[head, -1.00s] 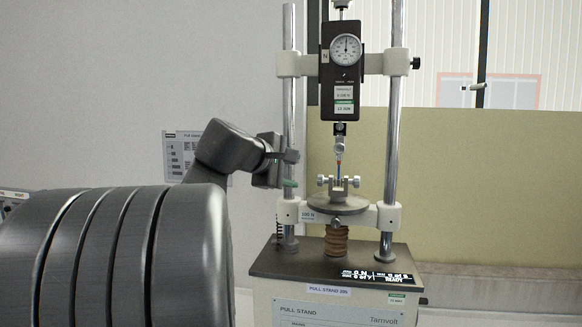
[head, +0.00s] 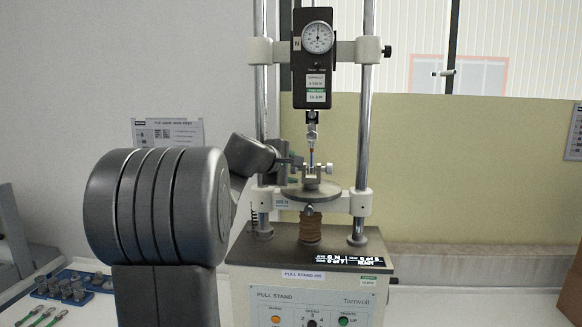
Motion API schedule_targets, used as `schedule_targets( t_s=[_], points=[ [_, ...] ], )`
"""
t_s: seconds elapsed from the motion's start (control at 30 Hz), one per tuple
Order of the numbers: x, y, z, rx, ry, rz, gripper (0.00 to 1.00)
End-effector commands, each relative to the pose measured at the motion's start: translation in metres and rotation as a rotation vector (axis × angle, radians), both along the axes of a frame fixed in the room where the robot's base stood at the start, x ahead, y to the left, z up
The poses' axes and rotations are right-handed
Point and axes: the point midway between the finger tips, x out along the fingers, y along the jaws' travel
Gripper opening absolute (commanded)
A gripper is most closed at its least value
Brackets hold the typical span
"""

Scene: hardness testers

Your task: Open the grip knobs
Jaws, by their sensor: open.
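The grip (head: 312,175) is a small metal clamp on the round plate of the pull stand, with a silver knob on each side. The right knob (head: 328,169) shows clearly. The left knob is crowded by my gripper (head: 293,170) and partly hidden. My gripper is open, its fingers pointing right at about the height of that left knob. I cannot tell whether the fingers are around the knob or in front of it, or whether they touch it.
The force gauge (head: 313,60) hangs above between two steel columns (head: 363,120). The stand's base has a lit display (head: 345,260) and a button panel (head: 312,315). A blue tray (head: 50,282) with grey parts and green-handled tools (head: 40,315) lie at lower left.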

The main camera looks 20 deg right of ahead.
Motion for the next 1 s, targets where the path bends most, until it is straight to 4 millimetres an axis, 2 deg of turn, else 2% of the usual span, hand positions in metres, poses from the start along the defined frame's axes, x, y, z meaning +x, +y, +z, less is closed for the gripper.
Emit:
schedule_targets(
  t_s=[0.2, 0.27, 0.43, 0.47, 1.0],
  points=[
    [0.0003, -0.0004, -0.0002, 0.0, 0.0, 0.0, 0.5],
    [0.0002, -0.0003, -0.0001, 0.0, 0.0, 0.0, 0.41],
    [0.0002, -0.0002, -0.0001, 0.0, 0.0, 0.0, 0.07],
    [0.0002, -0.0002, -0.0001, 0.0, 0.0, 0.0, 0.05],
    [0.0007, -0.0004, -0.0079, -0.05, -0.082, 0.001, 0.05]
  ],
)
